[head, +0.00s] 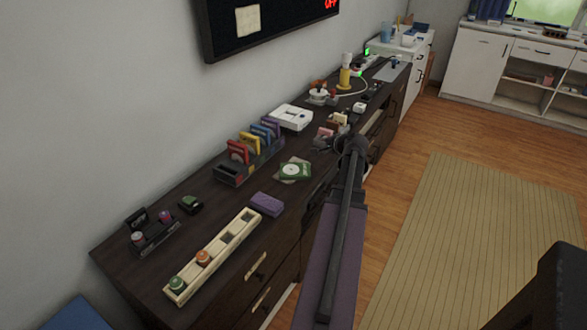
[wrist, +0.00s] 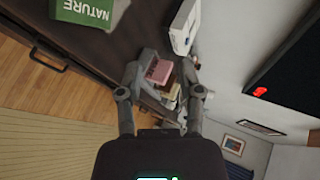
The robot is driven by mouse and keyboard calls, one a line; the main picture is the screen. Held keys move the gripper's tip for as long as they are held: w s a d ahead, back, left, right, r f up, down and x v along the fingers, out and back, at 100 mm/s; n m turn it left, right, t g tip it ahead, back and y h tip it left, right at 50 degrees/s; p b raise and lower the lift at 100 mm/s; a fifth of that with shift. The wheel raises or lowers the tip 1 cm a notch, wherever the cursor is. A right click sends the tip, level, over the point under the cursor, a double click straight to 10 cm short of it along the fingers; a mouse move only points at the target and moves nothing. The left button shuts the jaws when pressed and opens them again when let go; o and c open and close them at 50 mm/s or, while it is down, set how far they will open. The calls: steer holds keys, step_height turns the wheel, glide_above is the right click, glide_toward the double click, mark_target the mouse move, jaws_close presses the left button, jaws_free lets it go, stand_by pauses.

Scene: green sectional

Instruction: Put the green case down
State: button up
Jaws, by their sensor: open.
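The green case (head: 295,170) lies flat on the dark dresser top (head: 225,207), with a pale round mark on its face. It seems to rest on or beside a thin beige piece. In the wrist view, a green item lettered NATURE (wrist: 87,10) at the upper left appears to be this case. My gripper (head: 338,141) is open over the dresser's front part, beyond the case and apart from it. In the wrist view, my gripper (wrist: 161,78) has its fingers spread, with a pink block (wrist: 160,72) showing between them, apparently farther off.
A rack (head: 232,174) of coloured cases stands behind the green case, near the wall. A white device (head: 291,117), a purple box (head: 267,204) and a cream tray (head: 215,255) with round pieces are nearby. A wall screen (head: 265,25) hangs above. Small gaps of bare top lie between things.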

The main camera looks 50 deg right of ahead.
stand_by(0.4)
steer(key=w+a+n+g+y+p, duration=0.1)
steer(key=w+a+n+y+p, duration=0.15)
steer(key=w+a, duration=0.55)
steer(key=w+a+f+n+g+y+p, duration=0.1)
steer(key=w+a+n+g+y, duration=0.2)
steer(key=a, duration=1)
steer(key=w+a+n+y+p, duration=0.1)
steer(key=w+a+n, duration=0.45)
steer(key=a, duration=0.45)
steer(key=s+a+n+g+p, duration=0.1)
steer(key=a+n+g+p, duration=0.1)
steer(key=a, duration=0.9)
steer(key=s+a+r+n+g+h+p, duration=0.1)
steer(key=a+n, duration=0.4)
steer(key=a, duration=0.6)
steer(key=s+a+r+n+g+h+p, duration=0.1)
steer(key=s+a+n+g+p, duration=0.2)
steer(key=a, duration=0.8)
steer(key=shift+s+n+g, duration=0.2)
steer(key=shift+n+g, duration=0.4)
steer(key=shift+g, duration=0.1)
